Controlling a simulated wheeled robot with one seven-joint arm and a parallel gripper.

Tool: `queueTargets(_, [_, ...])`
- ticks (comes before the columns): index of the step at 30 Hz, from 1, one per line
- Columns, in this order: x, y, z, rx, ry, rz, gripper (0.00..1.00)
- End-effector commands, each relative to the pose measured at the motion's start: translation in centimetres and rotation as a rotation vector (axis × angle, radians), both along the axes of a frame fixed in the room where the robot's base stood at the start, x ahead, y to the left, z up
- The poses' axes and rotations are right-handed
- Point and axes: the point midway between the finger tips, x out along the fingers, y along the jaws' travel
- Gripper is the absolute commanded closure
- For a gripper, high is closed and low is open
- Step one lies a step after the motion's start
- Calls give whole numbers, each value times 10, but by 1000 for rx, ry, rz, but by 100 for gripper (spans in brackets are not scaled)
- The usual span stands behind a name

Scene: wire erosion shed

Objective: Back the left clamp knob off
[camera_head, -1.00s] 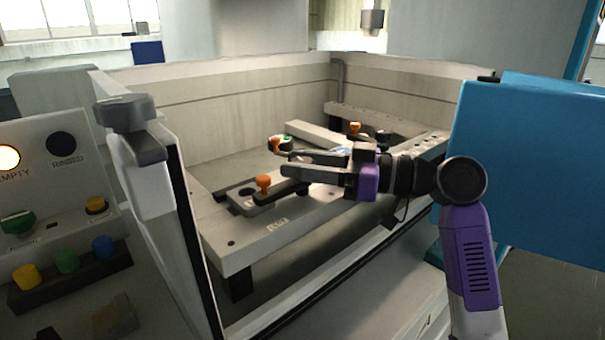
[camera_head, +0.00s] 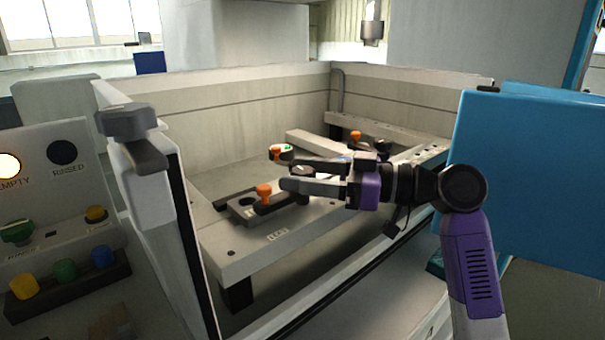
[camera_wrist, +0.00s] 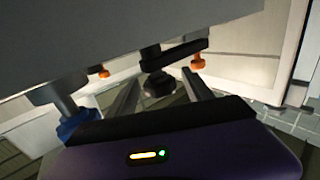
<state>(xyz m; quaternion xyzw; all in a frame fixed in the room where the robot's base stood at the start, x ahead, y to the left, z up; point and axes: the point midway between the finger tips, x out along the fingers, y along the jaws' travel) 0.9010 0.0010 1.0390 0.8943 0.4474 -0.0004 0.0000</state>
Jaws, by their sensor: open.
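The left clamp is a dark bar on the pale rail marked LEFT (camera_head: 245,247). It has an orange piece (camera_head: 264,192) at its left end, which also shows in the wrist view (camera_wrist: 197,62). A dark round knob (camera_head: 302,170) on the bar lies between my fingers; the wrist view shows it (camera_wrist: 157,83) just past the fingertips' gap. My gripper (camera_head: 282,169) is open and level, reaching in from the right, its fingers (camera_wrist: 158,86) either side of the knob. Whether either finger touches it I cannot tell. The near finger partly hides the bar.
The rail sits inside a pale walled tank (camera_head: 220,80). A second clamp with an orange piece (camera_head: 356,135) stands farther back. A green and orange item (camera_head: 280,152) is close beyond the far fingertip. A button panel (camera_head: 65,215) is at left, a blue panel (camera_head: 530,180) at right.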

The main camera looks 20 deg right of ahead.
Motion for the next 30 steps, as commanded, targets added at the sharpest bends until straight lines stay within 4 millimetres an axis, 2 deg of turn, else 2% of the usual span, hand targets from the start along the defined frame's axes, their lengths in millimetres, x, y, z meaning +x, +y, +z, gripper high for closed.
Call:
queueTargets(15, [-41,-56,0,1,1,-1,41])
queueTargets(26, [-46,-62,-1,0,1,0,41])
queueTargets(28, [-46,-62,-1,0,1,0,50])
queueTargets(30, [-46,-62,0,1,1,-2,53])
